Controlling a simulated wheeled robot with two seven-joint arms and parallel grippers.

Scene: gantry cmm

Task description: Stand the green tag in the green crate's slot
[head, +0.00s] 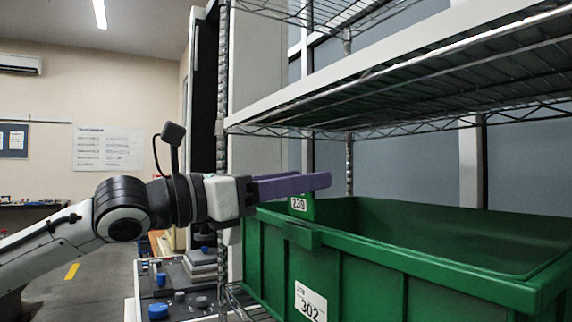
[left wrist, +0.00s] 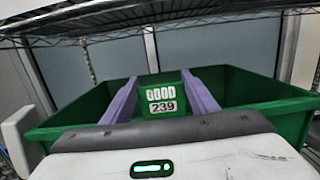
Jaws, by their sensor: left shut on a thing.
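The green crate (head: 420,268) sits on the wire rack at the right of the head view, with a white 302 label (head: 311,304) on its side. A green slot holder (head: 303,236) juts out at its rim. My left gripper (head: 318,182), with purple fingers, is over the crate's near rim and shut on the green tag (head: 300,206). In the left wrist view the tag (left wrist: 161,97), marked GOOD 239, stands upright between the two fingers. The tag's lower edge is close above the holder; I cannot tell whether it is inside the slot. My right gripper is out of view.
A wire shelf (head: 430,85) hangs over the crate, with limited room above my gripper. A rack post (head: 222,150) stands close behind my left wrist. A bench (head: 175,285) with small blue and grey items is below.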

